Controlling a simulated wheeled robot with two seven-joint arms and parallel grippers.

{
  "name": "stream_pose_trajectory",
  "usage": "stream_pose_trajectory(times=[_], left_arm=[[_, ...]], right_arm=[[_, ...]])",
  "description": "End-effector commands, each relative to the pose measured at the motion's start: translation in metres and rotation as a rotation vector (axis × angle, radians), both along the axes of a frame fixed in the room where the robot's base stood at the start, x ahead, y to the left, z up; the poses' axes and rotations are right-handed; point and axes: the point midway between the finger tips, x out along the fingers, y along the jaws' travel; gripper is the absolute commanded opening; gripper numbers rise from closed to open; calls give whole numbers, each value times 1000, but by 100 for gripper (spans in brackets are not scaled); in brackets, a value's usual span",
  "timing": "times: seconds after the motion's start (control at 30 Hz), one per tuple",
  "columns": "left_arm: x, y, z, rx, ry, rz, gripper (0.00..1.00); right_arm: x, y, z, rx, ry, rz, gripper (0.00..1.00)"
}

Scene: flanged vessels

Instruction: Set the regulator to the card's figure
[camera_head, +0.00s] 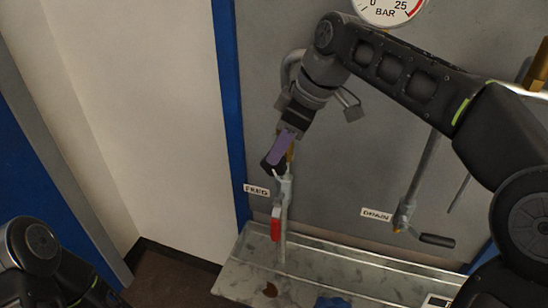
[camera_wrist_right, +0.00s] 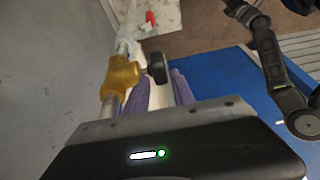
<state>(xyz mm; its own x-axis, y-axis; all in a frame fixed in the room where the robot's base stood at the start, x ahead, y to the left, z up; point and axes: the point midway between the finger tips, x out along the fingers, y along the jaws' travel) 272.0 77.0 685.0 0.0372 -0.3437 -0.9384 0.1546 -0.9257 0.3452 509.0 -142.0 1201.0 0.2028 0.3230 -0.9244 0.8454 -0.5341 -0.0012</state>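The regulator's brass body (camera_wrist_right: 120,76) stands on a pipe in the right wrist view, with a black knob (camera_wrist_right: 157,68) on its side. My right gripper (camera_wrist_right: 161,78) has its two purple fingers apart, with the knob between or just beyond their tips; contact cannot be told. In the head view my right gripper (camera_head: 279,157) is at the black knob (camera_head: 270,167) above the FEED pipe, and hides most of the brass. The round gauge (camera_head: 390,8) marked BAR is cut off at the top, its needle out of view. A white card (camera_head: 436,301) lies at the bottom edge, unreadable. My left gripper is out of view.
A red handle (camera_head: 276,224) hangs below the FEED label (camera_head: 257,190). A DRAIN label (camera_head: 376,214) and black-gripped lever (camera_head: 436,240) are at the right. A stained tray (camera_head: 245,283) runs below. My left arm (camera_head: 45,265) is at lower left.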

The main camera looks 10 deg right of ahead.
Motion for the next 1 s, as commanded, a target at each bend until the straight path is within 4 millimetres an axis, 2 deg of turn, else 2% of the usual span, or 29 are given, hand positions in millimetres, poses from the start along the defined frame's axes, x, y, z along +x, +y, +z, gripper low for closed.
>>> stream_pose_trajectory(times=[0.23,0.57,0.9,1.0], left_arm=[[-1,0,4,1,1,1,36],[-1,0,4,2,2,1,36],[-1,0,4,2,2,1,36],[-1,0,4,2,2,1,36]], right_arm=[[6,10,-26,0,0,0,30],[7,11,-30,1,-1,-1,29],[7,11,-30,0,-1,0,1],[7,11,-30,1,-1,-1,0]])
